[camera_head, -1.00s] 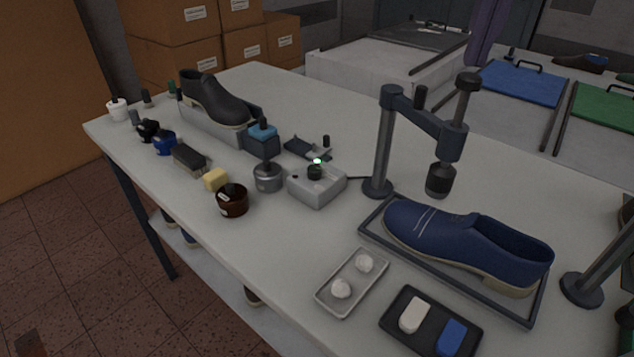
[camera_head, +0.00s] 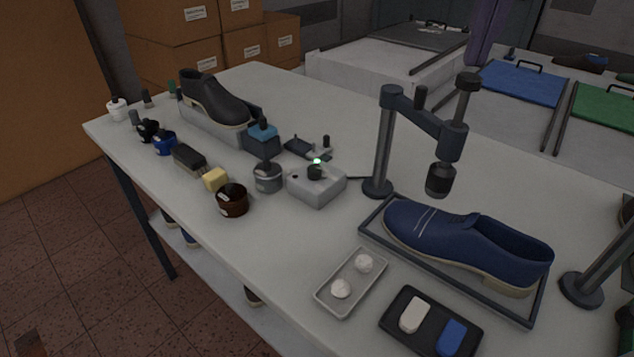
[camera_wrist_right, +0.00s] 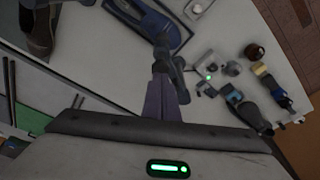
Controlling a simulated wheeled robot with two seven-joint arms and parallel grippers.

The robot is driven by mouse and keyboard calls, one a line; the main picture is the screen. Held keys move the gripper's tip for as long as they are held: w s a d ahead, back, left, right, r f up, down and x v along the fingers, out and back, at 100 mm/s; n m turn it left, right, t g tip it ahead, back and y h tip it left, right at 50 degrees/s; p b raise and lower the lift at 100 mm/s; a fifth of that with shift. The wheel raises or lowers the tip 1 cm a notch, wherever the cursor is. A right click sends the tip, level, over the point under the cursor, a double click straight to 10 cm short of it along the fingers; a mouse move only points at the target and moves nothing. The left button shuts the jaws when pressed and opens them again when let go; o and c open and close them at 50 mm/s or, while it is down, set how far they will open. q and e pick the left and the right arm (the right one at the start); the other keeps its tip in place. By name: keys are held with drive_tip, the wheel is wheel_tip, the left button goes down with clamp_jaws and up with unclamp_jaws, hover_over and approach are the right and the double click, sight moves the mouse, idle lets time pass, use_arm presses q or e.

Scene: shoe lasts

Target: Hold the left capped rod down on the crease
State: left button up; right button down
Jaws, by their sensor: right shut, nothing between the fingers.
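The left capped rod (camera_head: 467,95) stands in the arm of a dark press stand, with a round cap on top and a dark pad (camera_head: 440,180) at its lower end. The pad hangs above the blue shoe (camera_head: 460,240), apart from it. Light crease lines (camera_head: 424,217) show on the shoe's upper. My right gripper's purple fingers (camera_head: 480,52) show at the top, behind the rod's cap in the picture. In the right wrist view the right gripper (camera_wrist_right: 164,82) is shut and empty, pointing toward the press; contact cannot be told. My left gripper is not in view.
The shoe sits in a dark frame tray (camera_head: 450,290). A second stand (camera_head: 583,289) is at the right edge. A small tray with white balls (camera_head: 325,300) and a black tray (camera_head: 430,340) lie in front. A grey device (camera_head: 318,187), jars and a black boot (camera_head: 215,98) stand left.

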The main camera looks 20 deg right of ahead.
sight(472, 77)
drive_tip(key=shift+f+b, duration=1)
drive_tip(key=shift+f, duration=1.2)
drive_tip(key=shift+s+f+p, duration=0.1)
drive_tip(key=shift+f+p, duration=0.2)
drive_tip(key=shift+p, duration=0.05)
idle(0.4)
drive_tip(key=shift+p, duration=0.45)
idle(0.6)
drive_tip(key=shift+r, duration=0.15)
wheel_tip(472, 77, up, 5)
drive_tip(key=p, duration=0.5)
drive_tip(key=shift+r+p, duration=0.1)
drive_tip(key=shift+p, duration=0.25)
